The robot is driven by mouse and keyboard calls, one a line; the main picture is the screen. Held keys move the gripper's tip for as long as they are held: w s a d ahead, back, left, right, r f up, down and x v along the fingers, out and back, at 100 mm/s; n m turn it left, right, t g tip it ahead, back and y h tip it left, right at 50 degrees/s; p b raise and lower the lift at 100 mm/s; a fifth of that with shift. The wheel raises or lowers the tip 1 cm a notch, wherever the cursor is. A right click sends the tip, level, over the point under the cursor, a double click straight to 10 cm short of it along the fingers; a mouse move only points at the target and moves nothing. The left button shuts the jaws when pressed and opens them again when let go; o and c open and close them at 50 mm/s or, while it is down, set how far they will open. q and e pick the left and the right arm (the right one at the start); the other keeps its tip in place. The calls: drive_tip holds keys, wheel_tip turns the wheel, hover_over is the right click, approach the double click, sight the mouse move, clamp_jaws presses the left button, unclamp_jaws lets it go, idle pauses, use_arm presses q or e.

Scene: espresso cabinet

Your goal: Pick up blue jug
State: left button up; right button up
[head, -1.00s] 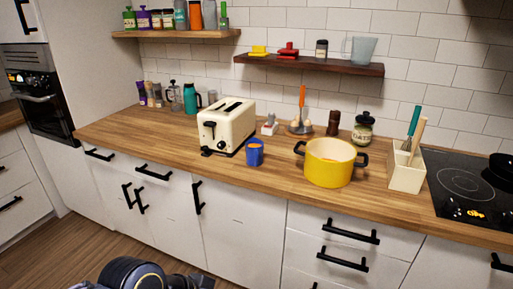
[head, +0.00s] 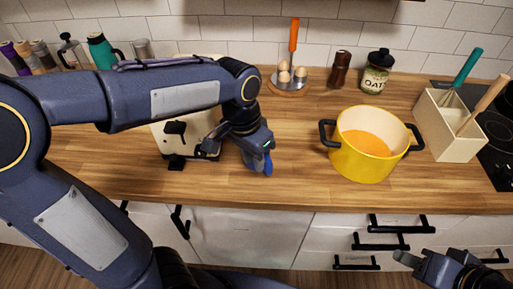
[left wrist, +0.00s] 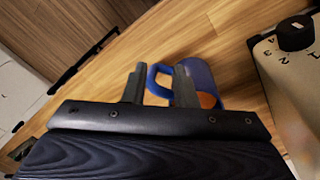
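The blue jug (left wrist: 199,72) stands on the wooden counter beside the toaster, with something orange inside. In the head view, my left gripper mostly hides the jug (head: 268,166). My left gripper (left wrist: 160,88) is open, and the jug's handle shows between its two fingers. The right-hand finger overlaps the jug's body in the left wrist view; I cannot tell whether it touches. In the head view my left gripper (head: 262,158) is right at the jug. My right gripper (head: 408,262) is low at the bottom right, in front of the drawers; its fingers are unclear.
The cream toaster (head: 172,140) stands close left of the jug, partly behind my left arm. A yellow pot (head: 362,160) with black handles stands to the right. A cream utensil holder (head: 447,130) is further right. The counter between jug and pot is clear.

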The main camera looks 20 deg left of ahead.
sight(269, 176)
use_arm(q)
drive_tip(key=w+d, duration=0.1)
drive_tip(key=w+d+m+y, duration=0.1)
drive_tip(key=d, duration=0.1)
drive_tip(key=shift+w+f+y, duration=0.15)
drive_tip(key=shift+f+y, duration=0.15)
drive_tip(key=shift+f, duration=0.05)
drive_tip(key=f, duration=0.7)
drive_tip(key=shift+w+d+f+p, duration=0.1)
drive_tip(key=shift+w+f+p, duration=0.2)
drive_tip(key=shift+f+p, duration=0.1)
drive_tip(key=shift+c, duration=0.2)
clamp_jaws()
